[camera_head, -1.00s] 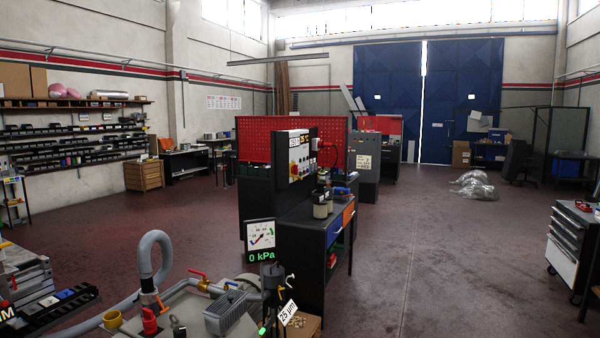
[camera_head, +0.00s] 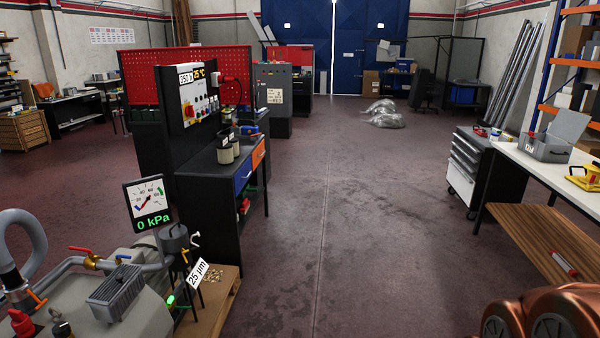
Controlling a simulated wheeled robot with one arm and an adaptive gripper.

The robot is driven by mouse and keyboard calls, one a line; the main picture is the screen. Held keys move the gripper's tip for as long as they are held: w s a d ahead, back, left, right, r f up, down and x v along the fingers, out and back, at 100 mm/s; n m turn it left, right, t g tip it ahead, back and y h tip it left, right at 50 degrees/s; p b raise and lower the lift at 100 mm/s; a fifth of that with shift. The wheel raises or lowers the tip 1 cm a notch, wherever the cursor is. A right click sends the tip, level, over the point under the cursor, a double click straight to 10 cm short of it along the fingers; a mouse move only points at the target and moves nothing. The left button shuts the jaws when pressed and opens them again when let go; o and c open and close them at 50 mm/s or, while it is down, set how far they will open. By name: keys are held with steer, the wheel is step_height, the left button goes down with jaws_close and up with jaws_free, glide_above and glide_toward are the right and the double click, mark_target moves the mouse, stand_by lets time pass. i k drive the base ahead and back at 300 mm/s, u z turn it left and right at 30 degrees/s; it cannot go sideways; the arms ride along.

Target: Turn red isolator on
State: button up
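A dark control panel (camera_head: 176,72) stands at the back of a black bench, left of the middle. On it is a small red and yellow switch (camera_head: 188,112), which looks like a rotary isolator; its setting is too small to read. A red box-like fitting (camera_head: 231,91) sits at the panel's right edge. A red-handled valve (camera_head: 84,251) is on the vacuum pipe at the lower left, and a red knob-like part (camera_head: 21,322) is at the bottom left. I cannot tell for sure which is the named isolator. My gripper is not in view.
A gauge (camera_head: 149,204) reads 0 kPa above a grey tank (camera_head: 150,305) at the lower left. The black bench (camera_head: 208,160) has an open floor aisle (camera_head: 330,200) on its right. A drawer cabinet (camera_head: 462,172) and a white table (camera_head: 540,168) stand at the right.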

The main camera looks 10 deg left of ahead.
mark_target(189, 110)
steer(key=u, duration=0.1)
steer(key=i, duration=1.8)
steer(key=u, duration=0.8)
steer(key=i, duration=1.85)
steer(key=u, duration=1.1)
steer(key=i, duration=0.7)
steer(key=u, duration=0.3)
